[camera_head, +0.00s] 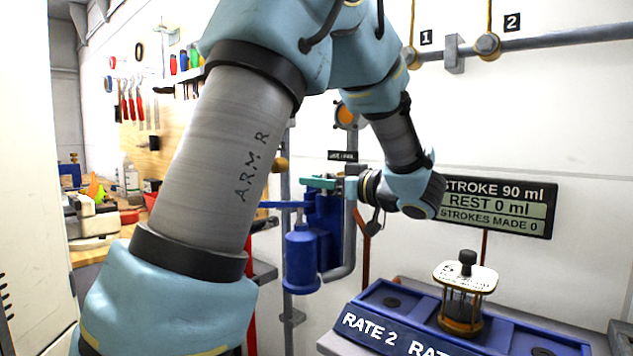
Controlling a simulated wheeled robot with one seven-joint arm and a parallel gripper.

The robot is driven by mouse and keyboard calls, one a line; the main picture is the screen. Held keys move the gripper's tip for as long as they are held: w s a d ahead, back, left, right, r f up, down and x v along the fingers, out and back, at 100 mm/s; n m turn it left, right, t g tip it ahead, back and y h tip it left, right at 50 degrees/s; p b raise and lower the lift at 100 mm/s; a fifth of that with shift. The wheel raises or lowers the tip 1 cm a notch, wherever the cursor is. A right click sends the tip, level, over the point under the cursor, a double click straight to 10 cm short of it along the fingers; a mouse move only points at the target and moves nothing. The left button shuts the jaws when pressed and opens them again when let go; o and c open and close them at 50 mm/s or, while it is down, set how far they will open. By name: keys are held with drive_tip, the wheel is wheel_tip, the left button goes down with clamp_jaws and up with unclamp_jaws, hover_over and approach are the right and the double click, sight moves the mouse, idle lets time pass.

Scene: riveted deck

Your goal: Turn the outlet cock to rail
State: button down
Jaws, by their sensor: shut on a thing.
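A blue pump (323,225) is fixed to the wall behind my arm, with a blue lever (285,204) reaching left. The outlet cock appears to be the fitting with a green handle (318,183) at its top, below a small dark label (342,156) too small to read. My gripper (346,187) is at the right of this handle, seen from the side, shut on the handle. The fingertips are small and partly hidden, so the exact grip does not show.
A sign (497,207) reads stroke 90 ml, rest 0 ml, strokes made 0. A blue rate tray (400,306) holds a jar-like unit (463,297) at lower right. A grey rail (580,38) with tags 1 and 2 runs above. A cluttered workbench is left.

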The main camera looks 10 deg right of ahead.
drive_tip(key=shift+r+p, duration=0.2)
drive_tip(key=shift+p, duration=0.55)
drive_tip(key=g+h+p, duration=0.2)
drive_tip(key=p, duration=0.6)
drive_tip(key=f+g+h+p, duration=0.1)
drive_tip(key=g+h+p, duration=0.2)
drive_tip(key=p, duration=0.5)
drive_tip(key=f+g+h+p, duration=0.1)
drive_tip(key=g+h+p, duration=0.1)
drive_tip(key=p, duration=0.7)
drive_tip(key=shift+s+d+f+g, duration=0.15)
drive_tip(key=shift+s+d+g, duration=0.15)
drive_tip(key=shift+g, duration=0.4)
drive_tip(key=shift+s+d+f+g+h+p, duration=0.2)
drive_tip(key=shift+f+g+h+p, duration=0.05)
drive_tip(key=shift+g+h, duration=0.6)
drive_tip(key=shift+s+d+f+g+h+p, duration=0.15)
drive_tip(key=shift+s+f+g+h+p, duration=0.1)
drive_tip(key=shift+g+h, duration=0.6)
drive_tip(key=shift+s+d+f+g+h+p, duration=0.15)
drive_tip(key=shift+d+f+g+h+p, duration=0.1)
drive_tip(key=shift+g+h, duration=0.55)
drive_tip(key=c, duration=0.6)
unclamp_jaws()
